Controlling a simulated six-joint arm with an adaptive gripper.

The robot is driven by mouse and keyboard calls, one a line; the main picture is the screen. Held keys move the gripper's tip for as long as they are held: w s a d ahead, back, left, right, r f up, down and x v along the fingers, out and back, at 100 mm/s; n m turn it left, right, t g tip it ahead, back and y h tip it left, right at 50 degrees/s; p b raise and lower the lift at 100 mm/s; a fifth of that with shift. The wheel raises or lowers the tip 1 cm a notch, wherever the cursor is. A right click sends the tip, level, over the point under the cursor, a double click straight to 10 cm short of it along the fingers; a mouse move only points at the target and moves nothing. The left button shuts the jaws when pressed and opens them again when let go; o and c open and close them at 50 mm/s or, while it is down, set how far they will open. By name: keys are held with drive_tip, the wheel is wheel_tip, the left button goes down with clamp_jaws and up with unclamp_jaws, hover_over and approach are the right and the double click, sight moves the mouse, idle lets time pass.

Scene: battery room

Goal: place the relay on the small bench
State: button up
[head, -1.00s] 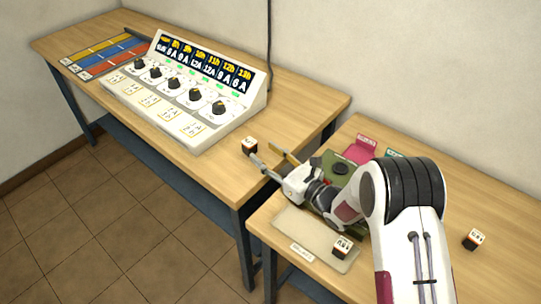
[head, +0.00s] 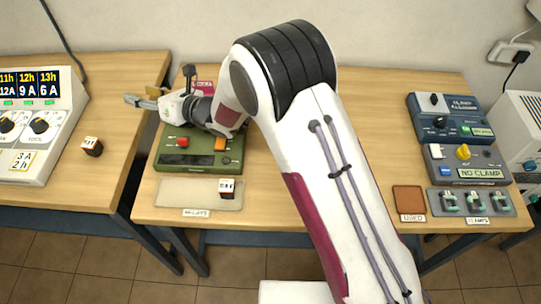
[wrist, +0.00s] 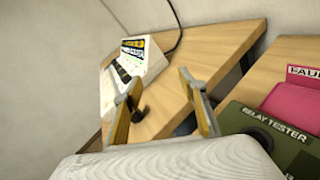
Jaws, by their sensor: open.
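One small dark relay with a white-and-orange top (head: 92,147) sits on the left bench (head: 62,190), near the console. Another relay (head: 227,188) sits on the beige tray (head: 175,192) at the front of the right bench (head: 290,195). My gripper (head: 160,88) is at the left end of the right bench, behind and left of the relay tester, apart from both relays. In the wrist view my gripper (wrist: 160,80) is open, its two fingers apart. A dark shape beside the left finger cannot be identified surely.
The green relay tester (head: 200,152) stands behind the tray. The console (head: 38,120) is on the left bench. At right are the clamp units (head: 465,160) and a brown pad (head: 409,199). A gap separates the benches. My arm hides much of the right bench's middle.

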drive_tip(key=w+d+r+m+t+h, duration=0.25)
drive_tip(key=d+r+m, duration=0.3)
drive_tip(key=d, duration=0.35)
drive_tip(key=w+d+r+m+t+h, duration=0.25)
drive_tip(key=d+r+m+h, duration=0.2)
drive_tip(key=d+m, duration=0.4)
drive_tip(key=s+d+r+m+h, duration=0.1)
drive_tip(key=s+d+r+m, duration=0.15)
drive_tip(key=d, duration=0.35)
drive_tip(key=s+d+r+m+g+h, duration=0.1)
drive_tip(key=d+m+h, duration=0.1)
drive_tip(key=d+m, duration=0.3)
drive_tip(key=s+d+r+m+h, duration=0.1)
drive_tip(key=d+r+m, duration=0.1)
drive_tip(key=d, duration=0.5)
drive_tip(key=s+d+m+g+h, duration=0.2)
drive_tip(key=s+d+m+h, duration=0.1)
drive_tip(key=s+d+m, duration=0.95)
drive_tip(key=s+d+f+m+g, duration=0.1)
drive_tip(key=s+m, duration=0.3)
drive_tip(key=s, duration=0.5)
drive_tip(key=s+d+f+m+g, duration=0.2)
drive_tip(key=s+d+m, duration=0.1)
drive_tip(key=s, duration=0.7)
drive_tip(key=shift+s+d+f+m+h, duration=0.25)
drive_tip(key=shift+f+m+h, duration=0.1)
drive_tip(key=shift+m, duration=0.35)
drive_tip(key=shift+o, duration=0.6)
